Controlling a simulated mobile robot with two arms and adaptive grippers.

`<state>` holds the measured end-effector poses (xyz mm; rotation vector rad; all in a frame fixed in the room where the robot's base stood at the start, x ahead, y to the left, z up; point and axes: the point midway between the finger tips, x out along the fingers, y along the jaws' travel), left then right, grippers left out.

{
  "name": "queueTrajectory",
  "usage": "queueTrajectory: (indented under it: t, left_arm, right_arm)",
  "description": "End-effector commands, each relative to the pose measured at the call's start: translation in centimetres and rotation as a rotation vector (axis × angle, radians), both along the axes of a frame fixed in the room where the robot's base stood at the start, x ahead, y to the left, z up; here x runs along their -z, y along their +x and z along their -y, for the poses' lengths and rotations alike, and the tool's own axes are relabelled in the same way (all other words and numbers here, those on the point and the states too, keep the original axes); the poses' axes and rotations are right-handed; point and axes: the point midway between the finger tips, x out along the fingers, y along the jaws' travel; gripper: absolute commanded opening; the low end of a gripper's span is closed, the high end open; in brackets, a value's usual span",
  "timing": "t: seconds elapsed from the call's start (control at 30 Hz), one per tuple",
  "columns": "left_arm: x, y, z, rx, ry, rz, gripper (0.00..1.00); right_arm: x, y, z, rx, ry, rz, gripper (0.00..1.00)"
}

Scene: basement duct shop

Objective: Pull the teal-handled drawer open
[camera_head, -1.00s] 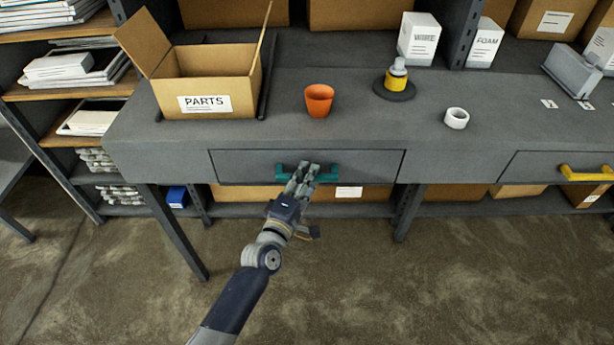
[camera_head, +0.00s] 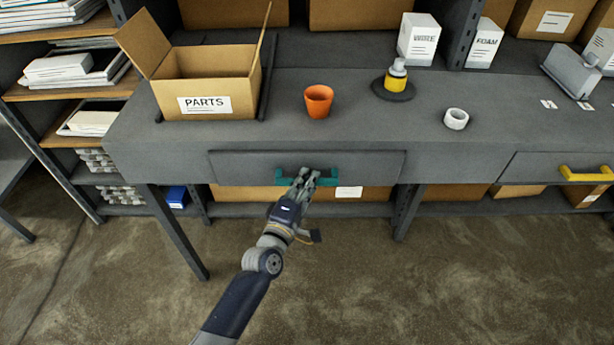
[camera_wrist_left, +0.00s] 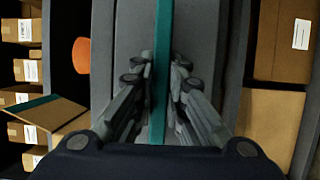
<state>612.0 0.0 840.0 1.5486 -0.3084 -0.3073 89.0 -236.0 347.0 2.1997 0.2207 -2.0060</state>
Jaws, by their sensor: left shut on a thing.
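The teal handle (camera_head: 328,178) is on the front of a grey drawer (camera_head: 238,167) under the grey bench. The drawer front appears to stand slightly out from the bench. My left gripper (camera_head: 304,178) is at the left-middle part of the handle and shut on it, hiding part of it. In the left wrist view the teal handle (camera_wrist_left: 163,50) runs upright between the two sets of fingers (camera_wrist_left: 160,82). My right gripper is not in view.
On the bench (camera_head: 255,138) stand an open PARTS box (camera_head: 165,85), an orange cup (camera_head: 318,101), a yellow-and-white item on a dark disc (camera_head: 396,84) and a white ring (camera_head: 456,118). A yellow-handled drawer (camera_head: 585,174) is at right. The floor in front is clear.

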Motion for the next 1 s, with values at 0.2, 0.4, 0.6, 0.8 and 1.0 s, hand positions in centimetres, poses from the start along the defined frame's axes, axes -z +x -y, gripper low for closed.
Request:
queueTrajectory:
  t: [0.2,0.4,0.6,0.8,1.0]
  left_arm:
    - [-0.1,-4.5,0.0,0.002,0.001,-0.008,0.0]
    - [0.0,-10.1,0.0,0.002,0.003,-0.009,0.0]
    - [0.1,-15.4,0.0,0.002,0.002,-0.009,0.0]
    - [0.1,-19.6,0.0,0.002,0.002,-0.007,0.0]
    - [0.1,-22.4,0.0,0.001,0.001,-0.005,0.0]
  right_arm:
    - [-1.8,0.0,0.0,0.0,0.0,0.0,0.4]
    - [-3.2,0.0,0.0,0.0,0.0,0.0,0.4]
    - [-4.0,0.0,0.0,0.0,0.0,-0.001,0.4]
    - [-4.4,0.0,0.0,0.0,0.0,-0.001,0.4]
    - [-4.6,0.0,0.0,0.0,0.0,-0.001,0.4]
